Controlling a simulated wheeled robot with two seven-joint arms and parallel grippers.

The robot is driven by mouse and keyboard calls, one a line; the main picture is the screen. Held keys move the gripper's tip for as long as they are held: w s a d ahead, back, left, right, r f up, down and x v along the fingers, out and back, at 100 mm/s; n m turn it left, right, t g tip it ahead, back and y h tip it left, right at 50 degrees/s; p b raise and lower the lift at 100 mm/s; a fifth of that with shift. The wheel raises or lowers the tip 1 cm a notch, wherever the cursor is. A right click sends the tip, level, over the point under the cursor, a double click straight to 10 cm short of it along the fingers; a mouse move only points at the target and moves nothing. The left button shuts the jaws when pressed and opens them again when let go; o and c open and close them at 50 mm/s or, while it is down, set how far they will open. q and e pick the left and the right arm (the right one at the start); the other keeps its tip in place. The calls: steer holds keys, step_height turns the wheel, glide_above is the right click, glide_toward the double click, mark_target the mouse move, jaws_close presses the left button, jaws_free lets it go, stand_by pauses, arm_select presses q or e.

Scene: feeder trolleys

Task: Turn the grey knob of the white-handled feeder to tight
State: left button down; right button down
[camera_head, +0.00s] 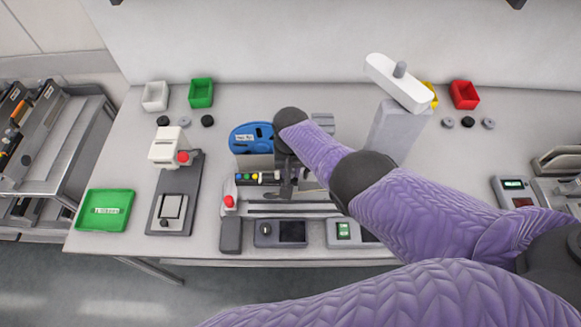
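My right arm (420,205) comes in from the right and reaches over the middle of the table. Its gripper (286,188) points down at a feeder lying there. I cannot tell whether the fingers are open or shut, or whether they touch anything. The feeder has a white handle part (229,190) with a red knob (229,201) at its left end and a row of coloured buttons (256,178). A blue reel (250,138) stands behind it. I cannot make out a grey knob on this feeder; the gripper and arm hide part of it. My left gripper is out of view.
A white-and-grey device (172,207) and green tray (104,210) stand left. Small bins, including a red one (465,95), line the back. A feeder trolley (58,150) is far left.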

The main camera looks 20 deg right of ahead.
steer(key=m, duration=0.5)
steer(key=shift+w, duration=0.1)
steer(key=m, duration=0.6)
stand_by(0.5)
steer(key=shift+c, duration=2.3)
jaws_free()
step_height(320, 180, up, 10)
steer(key=p, duration=0.8)
